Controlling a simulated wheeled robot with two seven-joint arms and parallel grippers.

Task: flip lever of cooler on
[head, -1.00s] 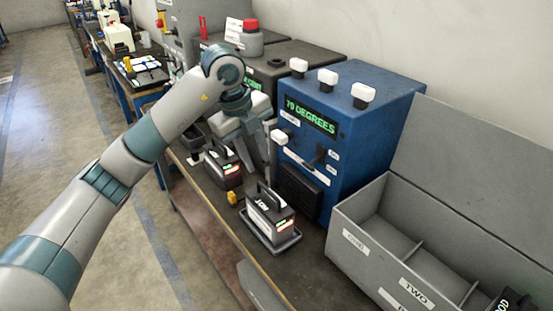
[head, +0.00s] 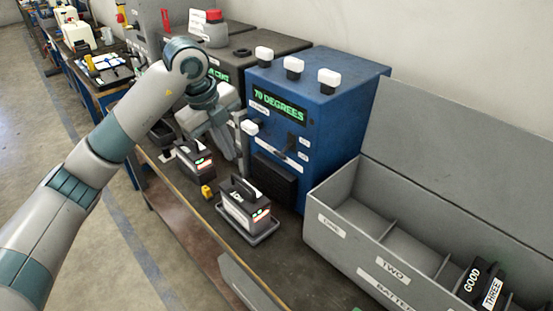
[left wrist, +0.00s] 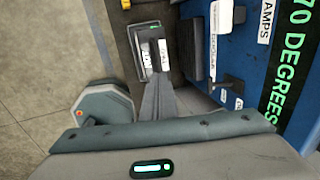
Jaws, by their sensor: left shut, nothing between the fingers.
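The cooler is a blue box (head: 335,125) at the middle of the bench, with a green "70 DEGREES" display (head: 280,104). Its dark lever (head: 290,146) sticks out from the front face beside small white labels. In the left wrist view the lever (left wrist: 228,83) shows to the right of the fingers, apart from them. My left gripper (head: 238,160) is shut and empty, just left of the cooler's front and pointing down. Its fingers also show in the left wrist view (left wrist: 163,88). My right gripper is not in view.
A battery (head: 246,205) sits in a tray in front of the cooler, with another battery (head: 196,158) to its left. A yellow piece (head: 207,191) lies near the bench edge. A grey compartment bin (head: 345,240) stands at right. White knobs (head: 329,78) top the cooler.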

